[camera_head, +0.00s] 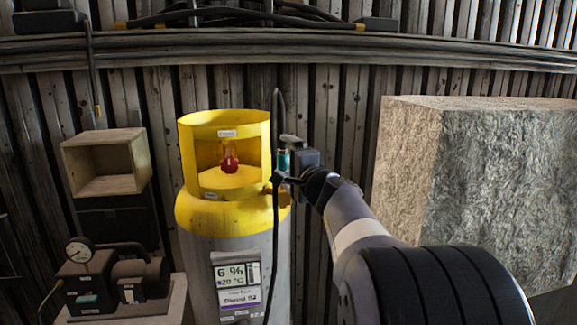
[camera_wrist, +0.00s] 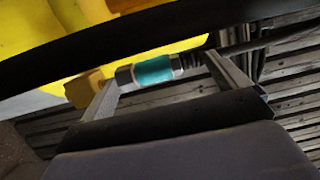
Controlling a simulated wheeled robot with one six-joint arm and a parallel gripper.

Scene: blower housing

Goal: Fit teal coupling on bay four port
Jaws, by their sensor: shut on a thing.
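The teal coupling (camera_head: 283,160) is a short cylinder with a teal band, just right of the yellow collar of a gas cylinder (camera_head: 225,200). In the wrist view the coupling (camera_wrist: 153,71) lies between the jaws of my gripper (camera_wrist: 158,74), which is shut on it. Its pale left end points at a yellow block-like fitting (camera_wrist: 84,88); I cannot tell whether they touch. A dark ribbed hose end joins its right side. My gripper also shows in the head view (camera_head: 285,162), partly hidden by its own body. No bay four marking is readable.
A black hose (camera_head: 275,235) hangs down the cylinder's front, and a dark band crosses the wrist view. A gauge unit (camera_head: 90,275) and an open wooden box (camera_head: 105,163) are at left. A large rough block (camera_head: 490,180) stands at right. Pipes run along the wall above.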

